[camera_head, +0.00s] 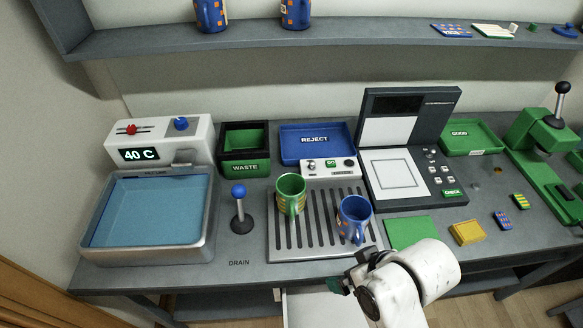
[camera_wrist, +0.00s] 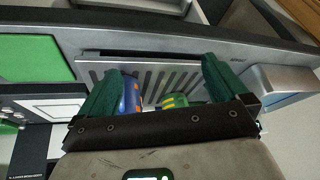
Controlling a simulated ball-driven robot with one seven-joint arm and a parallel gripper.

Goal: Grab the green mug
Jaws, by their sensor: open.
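The green mug (camera_head: 290,194) stands upright on the slatted drain tray (camera_head: 318,240), near its back left part. The blue mug (camera_head: 354,219) with orange marks stands on the same tray, to the right of and in front of the green mug. My gripper (camera_head: 343,284) is at the front edge of the table, in front of the mugs and apart from them. In the wrist view my gripper (camera_wrist: 162,82) has its two green fingers spread wide with nothing held. There the green mug (camera_wrist: 172,101) and blue mug (camera_wrist: 132,98) show partly, cut off by the gripper body.
A water basin (camera_head: 150,215) and blue-knobbed lever (camera_head: 241,212) are left of the tray. The waste bin (camera_head: 245,150), reject tray (camera_head: 317,145) and small control box (camera_head: 329,167) are behind it. A green mat (camera_head: 411,231) and yellow block (camera_head: 467,232) are right.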

